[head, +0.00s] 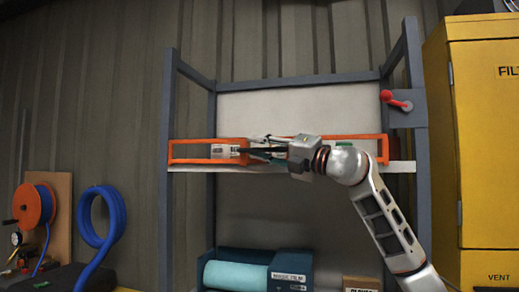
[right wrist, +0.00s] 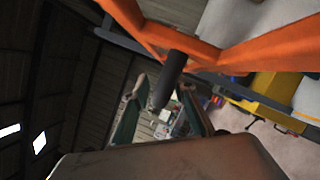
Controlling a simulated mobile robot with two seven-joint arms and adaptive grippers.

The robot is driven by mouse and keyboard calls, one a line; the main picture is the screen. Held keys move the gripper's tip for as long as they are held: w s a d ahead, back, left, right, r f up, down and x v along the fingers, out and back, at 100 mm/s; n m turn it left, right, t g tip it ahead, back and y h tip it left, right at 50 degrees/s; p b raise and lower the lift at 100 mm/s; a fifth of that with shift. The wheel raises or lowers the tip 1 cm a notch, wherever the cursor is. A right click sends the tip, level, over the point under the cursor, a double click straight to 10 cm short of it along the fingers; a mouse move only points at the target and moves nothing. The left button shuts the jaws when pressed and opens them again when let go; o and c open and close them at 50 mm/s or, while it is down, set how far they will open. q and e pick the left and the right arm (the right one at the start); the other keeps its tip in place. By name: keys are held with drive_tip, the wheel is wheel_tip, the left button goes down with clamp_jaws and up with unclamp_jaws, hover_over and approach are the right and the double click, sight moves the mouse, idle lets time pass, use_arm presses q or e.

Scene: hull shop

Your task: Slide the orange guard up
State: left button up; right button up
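The orange guard (head: 205,162) is a long open frame lying level across the front of the grey rack, along the edge of the white shelf. Its middle is hidden behind my right gripper and wrist. In the right wrist view its bars (right wrist: 262,52) cross the top, close by. A dark round handle (right wrist: 172,72) stands out from the guard. My right gripper (head: 262,150) is in front of the guard's middle. In the right wrist view its fingers (right wrist: 162,112) are apart, with the handle's end seen between them; contact cannot be told. My left gripper is out of view.
A red lever (head: 397,102) sits on the rack's right post. A yellow cabinet (head: 490,150) stands close on the right. Below the shelf is a blue bin (head: 300,262) with a light blue roll. A blue hose (head: 100,225) hangs at the left.

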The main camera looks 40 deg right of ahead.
drive_tip(key=v, duration=1.2)
idle(0.5)
